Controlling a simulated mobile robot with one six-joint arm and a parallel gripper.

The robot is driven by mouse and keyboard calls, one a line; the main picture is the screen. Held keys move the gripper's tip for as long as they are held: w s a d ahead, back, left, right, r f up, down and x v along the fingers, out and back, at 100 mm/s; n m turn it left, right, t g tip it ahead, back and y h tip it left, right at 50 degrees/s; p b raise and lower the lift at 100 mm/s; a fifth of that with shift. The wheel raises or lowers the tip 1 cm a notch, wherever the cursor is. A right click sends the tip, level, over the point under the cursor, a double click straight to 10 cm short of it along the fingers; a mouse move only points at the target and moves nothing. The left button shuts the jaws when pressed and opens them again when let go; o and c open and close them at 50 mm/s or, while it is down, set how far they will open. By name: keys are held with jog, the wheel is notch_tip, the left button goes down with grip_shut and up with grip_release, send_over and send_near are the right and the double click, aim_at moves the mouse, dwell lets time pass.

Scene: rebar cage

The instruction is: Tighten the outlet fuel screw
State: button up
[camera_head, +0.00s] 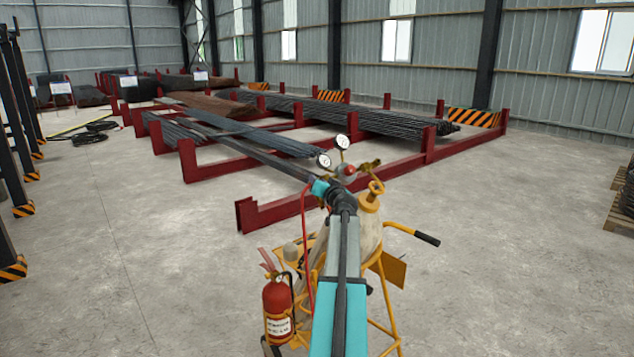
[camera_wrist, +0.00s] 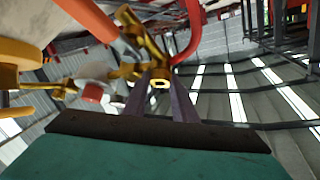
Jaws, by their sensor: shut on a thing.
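In the wrist view my gripper (camera_wrist: 160,95) has its two dark fingers closed around the end of a small brass fitting, which looks like the outlet fuel screw (camera_wrist: 159,83). The screw sits between the fingertips and joins a brass valve body (camera_wrist: 138,32) behind it. In the head view my arm reaches to the top of a yellow gas cart (camera_head: 392,270). A regulator with a red centre (camera_head: 346,171) and two round gauges (camera_head: 342,142) stand just beyond my wrist. My fingertips and the screw are hidden there by my arm.
A red hose (camera_wrist: 190,38) curves close to the right of the fingers in the wrist view. A fire extinguisher (camera_head: 278,308) hangs on the cart's left side. Red racks (camera_head: 300,205) with rebar stand behind the cart.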

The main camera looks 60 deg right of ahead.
jog(key=shift+w+a+r+m+g+h+p, duration=0.1)
jog(key=shift+w+r+m+g+h+p, duration=0.1)
jog(key=shift+m+g+p, duration=0.55)
jog(key=shift+w+a+r+m+g+h+p, duration=0.15)
jog(key=shift+m+g+p, duration=0.25)
jog(key=shift+m, duration=0.55)
jog(key=shift+w+m+g+h, duration=0.1)
jog(key=shift+m+g+h, duration=0.15)
jog(key=shift+m+g, duration=1.2)
jog(key=shift+w+m+g+b, duration=0.1)
jog(key=shift+m+g+b, duration=0.35)
jog(key=shift+m, duration=1)
jog(key=shift+w+d+r+m+g+y+b, duration=0.1)
jog(key=shift+m+g+y+b, duration=0.15)
jog(key=shift+m+g+b, duration=0.4)
jog(key=shift+w+m+g+y+b, duration=0.1)
jog(key=shift+m+g+y+b, duration=0.3)
jog(key=shift+m, duration=0.45)
jog(key=shift+r+m+g+y+b, duration=0.2)
jog(key=shift+m+g+y+b, duration=0.55)
jog(key=shift+m+b, duration=0.6)
jog(key=shift+m, duration=0.35)
jog(key=o, duration=0.8)
jog(key=shift+c, duration=0.2)
jog(key=shift+f, duration=0.1)
jog(key=shift+s+f+g, duration=0.1)
jog(key=shift+s+g, duration=0.05)
jog(key=shift+g, duration=0.1)
